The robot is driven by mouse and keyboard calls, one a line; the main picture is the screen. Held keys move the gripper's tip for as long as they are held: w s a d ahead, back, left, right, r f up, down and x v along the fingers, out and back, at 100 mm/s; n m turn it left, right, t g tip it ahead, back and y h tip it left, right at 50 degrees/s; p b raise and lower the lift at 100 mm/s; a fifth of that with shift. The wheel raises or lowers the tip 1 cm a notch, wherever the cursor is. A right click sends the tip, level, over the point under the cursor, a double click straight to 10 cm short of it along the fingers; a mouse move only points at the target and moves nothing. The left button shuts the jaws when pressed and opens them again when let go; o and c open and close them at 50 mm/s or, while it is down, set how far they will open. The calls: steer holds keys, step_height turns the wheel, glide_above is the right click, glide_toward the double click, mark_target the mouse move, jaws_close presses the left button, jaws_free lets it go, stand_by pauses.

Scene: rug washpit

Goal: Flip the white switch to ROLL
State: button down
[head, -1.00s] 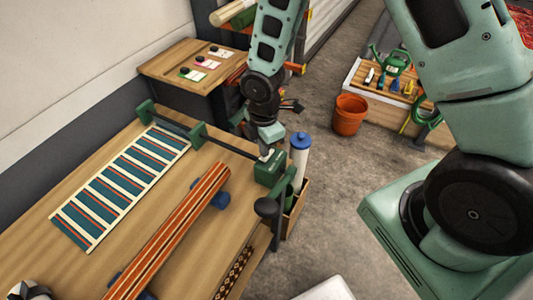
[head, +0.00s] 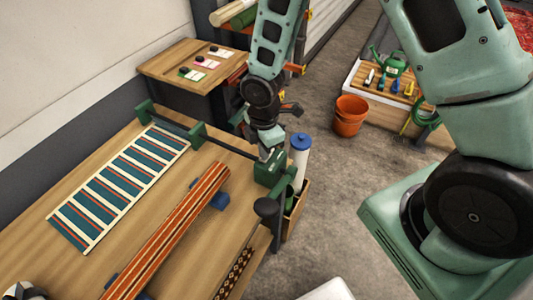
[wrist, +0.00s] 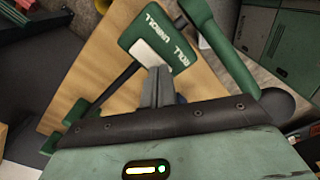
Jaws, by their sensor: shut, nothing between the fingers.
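The white switch (wrist: 143,51) shows in the wrist view as a pale paddle on the face of a green box (wrist: 133,36), beside white lettering that reads ROLL and UNROLL. My gripper (wrist: 158,72) is shut and empty. Its fingertips are in front of the switch's lower right edge and hide part of it; I cannot tell whether they touch. In the head view the green box (head: 272,172) sits at the right end of the bench rail, with my gripper (head: 268,154) just over its top. The switch itself is too small to make out there.
A green lever with a dark knob (head: 266,208) is beside the box. A white cylinder with a blue cap (head: 299,150) stands close on the right. A striped rug (head: 120,185) and a rolled rug (head: 175,230) lie on the wooden bench (head: 60,270).

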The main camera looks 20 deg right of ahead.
step_height(320, 180, up, 7)
steer(key=p, duration=0.6)
stand_by(0.4)
stand_by(0.4)
